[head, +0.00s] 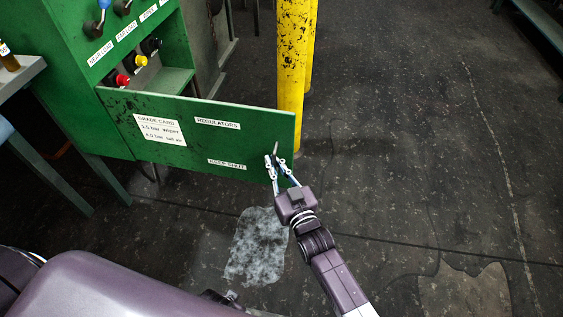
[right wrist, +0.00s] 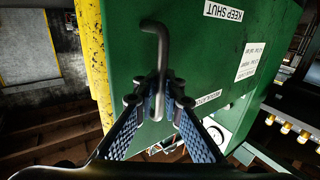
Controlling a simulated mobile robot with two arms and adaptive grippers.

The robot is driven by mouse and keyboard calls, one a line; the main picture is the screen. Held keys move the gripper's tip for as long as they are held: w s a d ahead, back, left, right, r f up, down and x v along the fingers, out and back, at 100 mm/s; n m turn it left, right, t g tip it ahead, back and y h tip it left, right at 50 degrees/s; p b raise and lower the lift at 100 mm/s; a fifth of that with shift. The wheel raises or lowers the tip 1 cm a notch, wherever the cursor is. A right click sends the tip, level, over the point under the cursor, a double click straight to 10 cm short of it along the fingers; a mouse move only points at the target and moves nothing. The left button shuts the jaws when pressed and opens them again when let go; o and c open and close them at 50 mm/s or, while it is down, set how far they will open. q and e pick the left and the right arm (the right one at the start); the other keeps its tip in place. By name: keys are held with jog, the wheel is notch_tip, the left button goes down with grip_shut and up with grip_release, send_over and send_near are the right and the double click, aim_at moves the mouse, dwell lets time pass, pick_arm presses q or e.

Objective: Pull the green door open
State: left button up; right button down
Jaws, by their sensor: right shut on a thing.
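The green door (head: 250,145) carries labels and a grade card, and stands swung out from the green cabinet (head: 60,65), its free edge well beyond the cabinet's right side. My right gripper (head: 276,168) is at the door's free end, shut on the bent metal handle (head: 275,149). In the right wrist view, the handle (right wrist: 160,45) runs down between the fingers of the right gripper (right wrist: 160,95), with the door (right wrist: 190,55) behind it.
A yellow post (head: 291,60) stands just behind the door's free edge. Red, yellow and black knobs (head: 140,60) sit above a green shelf (head: 170,80). A grey bench (head: 22,72) is at far left. The dark floor to the right is clear.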

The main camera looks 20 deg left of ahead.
jog(key=shift+s+d, duration=0.2)
dwell(0.3)
jog(key=c, duration=2.1)
grip_release()
jog(key=shift+d, duration=0.15)
jog(key=shift+s, duration=0.15)
jog(key=v, duration=1.1)
jog(key=shift+s+d, duration=0.2)
jog(key=shift+s, duration=0.15)
